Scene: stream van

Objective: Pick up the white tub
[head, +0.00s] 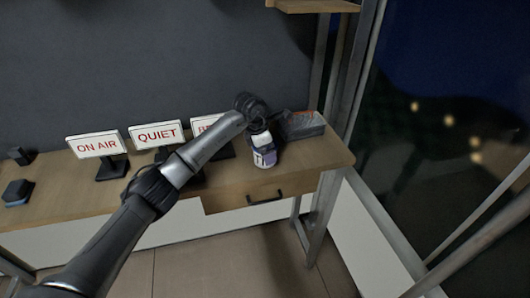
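A small white tub (264,157) with a dark purplish label stands near the front edge of the desk, toward its right end. My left gripper (259,128) is at the top of the tub, its arm reaching in from the lower left. The dark gripper hides the tub's upper part. I cannot tell whether the fingers are around the tub or only over it, or how far they are apart. My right gripper is not in view.
The wooden desk (60,195) carries signs reading ON AIR (97,144) and QUIET (157,134), and a third sign (207,124) partly behind my arm. A grey box (303,125) is right of the gripper. Small dark objects (17,192) lie at the left. A shelf (312,6) hangs above.

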